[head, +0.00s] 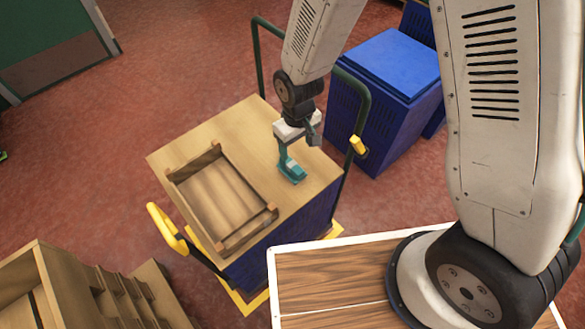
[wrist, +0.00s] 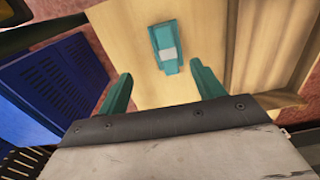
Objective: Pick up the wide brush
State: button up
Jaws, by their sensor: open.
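The wide brush (wrist: 163,35) is teal with a pale grey band. In the wrist view it lies on the light wooden top (wrist: 125,25), ahead of my fingertips and roughly centred between them. In the head view the brush (head: 294,174) lies near the right part of the wooden top (head: 215,128), just below my gripper (head: 284,154). My gripper (wrist: 160,72) has two teal fingers spread apart, with nothing held between them. In the head view the similar colours of fingers and brush make any contact hard to judge.
A shallow wooden tray (head: 192,168) sits left of the brush. The wooden top rests on a blue crate on a cart with green rails (head: 258,55) and yellow grips (head: 165,225). Blue crates (head: 395,65) stand behind right. Open wood surrounds the brush.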

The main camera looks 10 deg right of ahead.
aim_at(292, 163)
jog(key=f, duration=0.3)
jog(key=a+f, duration=0.1)
jog(key=shift+s+f, duration=0.25)
jog(key=shift+f, duration=0.1)
notch_tip(292, 163, down, 6)
jog(key=shift+w+a, duration=0.15)
jog(key=c, duration=1)
jog(key=shift+r, duration=0.1)
notch_tip(292, 163, up, 10)
jog(key=shift+f, duration=0.1)
